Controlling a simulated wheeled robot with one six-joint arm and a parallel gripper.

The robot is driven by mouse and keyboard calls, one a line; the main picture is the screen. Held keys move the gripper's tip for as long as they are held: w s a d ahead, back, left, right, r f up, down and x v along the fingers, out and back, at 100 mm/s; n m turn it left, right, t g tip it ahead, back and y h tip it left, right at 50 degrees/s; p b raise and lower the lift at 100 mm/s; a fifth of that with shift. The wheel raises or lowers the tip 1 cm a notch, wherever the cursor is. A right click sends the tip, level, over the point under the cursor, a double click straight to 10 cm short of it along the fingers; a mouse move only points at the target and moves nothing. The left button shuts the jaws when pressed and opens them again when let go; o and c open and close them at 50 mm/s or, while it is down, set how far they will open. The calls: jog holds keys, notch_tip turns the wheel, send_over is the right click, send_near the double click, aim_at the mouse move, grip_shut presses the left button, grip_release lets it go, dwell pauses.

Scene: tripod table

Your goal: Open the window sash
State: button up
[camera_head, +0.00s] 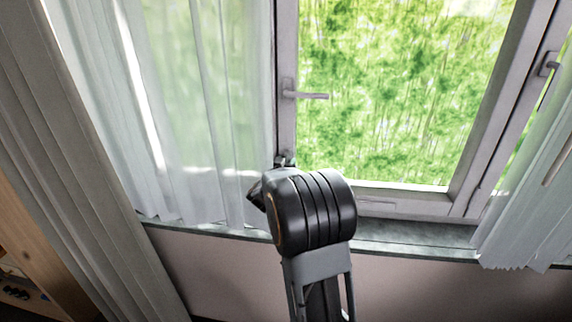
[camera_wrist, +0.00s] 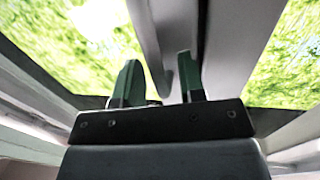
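The window sash (camera_head: 392,197) has a pale grey frame around a pane with green foliage behind it. Its handle (camera_head: 306,95) sits on the left upright, with the lever lying level and pointing right. My gripper (camera_head: 285,160) is low by that upright, below the handle, and is mostly hidden behind my dark wrist. In the wrist view my gripper (camera_wrist: 158,60) has its two dark green fingers apart. A grey bar (camera_wrist: 152,45) runs down between them; I cannot tell whether it is the handle lever or the frame edge, nor whether the fingers touch it.
A sheer white curtain (camera_head: 195,100) hangs left of the sash, beside a heavier grey curtain (camera_head: 75,150). Another curtain (camera_head: 530,210) hangs at the right, near a second handle (camera_head: 547,64). The stone sill (camera_head: 410,245) below looks clear. Wooden furniture (camera_head: 30,240) stands at lower left.

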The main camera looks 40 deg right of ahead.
jog(key=shift+c, duration=0.2)
grip_shut()
jog(key=shift+s+a, duration=0.1)
